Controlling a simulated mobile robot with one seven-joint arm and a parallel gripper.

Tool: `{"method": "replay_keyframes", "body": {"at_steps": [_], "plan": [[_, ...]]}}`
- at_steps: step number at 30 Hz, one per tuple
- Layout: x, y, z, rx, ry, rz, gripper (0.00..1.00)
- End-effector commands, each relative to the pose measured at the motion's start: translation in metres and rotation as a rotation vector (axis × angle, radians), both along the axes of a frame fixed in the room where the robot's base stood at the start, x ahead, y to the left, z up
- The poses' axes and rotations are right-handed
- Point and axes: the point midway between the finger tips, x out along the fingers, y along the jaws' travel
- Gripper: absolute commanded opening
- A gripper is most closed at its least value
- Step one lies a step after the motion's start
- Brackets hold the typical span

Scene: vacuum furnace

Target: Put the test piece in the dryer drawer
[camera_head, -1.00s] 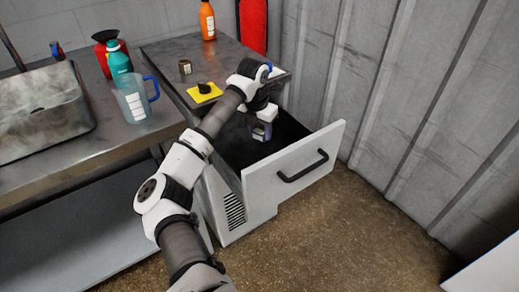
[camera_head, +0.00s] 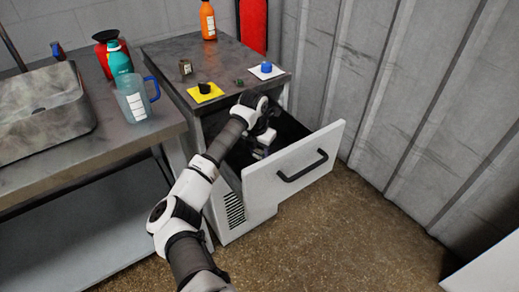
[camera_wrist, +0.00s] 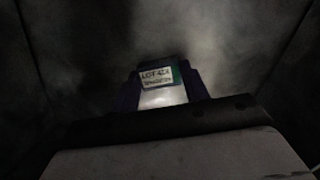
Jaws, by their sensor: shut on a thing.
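The test piece (camera_wrist: 157,76) shows in the wrist view as a small block with a white label reading "LOT" and a green edge. My gripper (camera_wrist: 163,92) is shut on it, with dark fingers on either side. In the head view my gripper (camera_head: 262,149) is down inside the open dryer drawer (camera_head: 265,190), behind its white front panel. The test piece cannot be made out clearly there. Whether it touches the dark drawer floor cannot be told.
On the cabinet top (camera_head: 180,52) are a yellow pad (camera_head: 215,95) with a black knob-like item, a white pad (camera_head: 278,75) with a blue item, a small metal cup (camera_head: 186,67) and an orange bottle (camera_head: 208,20). A jug (camera_head: 133,101) stands on the left bench.

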Motion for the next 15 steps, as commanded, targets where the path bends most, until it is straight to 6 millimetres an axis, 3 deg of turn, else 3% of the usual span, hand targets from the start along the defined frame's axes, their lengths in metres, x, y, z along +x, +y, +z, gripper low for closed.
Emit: {"method": "replay_keyframes", "body": {"at_steps": [1, 2, 6, 15], "plan": [[0.0001, 0.0004, -0.0023, 0.0, 0.0, 0.0, 0.14], [-0.0001, 0.0003, -0.0029, 0.001, 0.001, 0.0, 0.46], [-0.0001, 0.0002, -0.0021, 0.001, 0.001, 0.0, 0.65], [-0.0001, 0.0, -0.0007, 0.0, 0.0, 0.0, 0.67]]}}
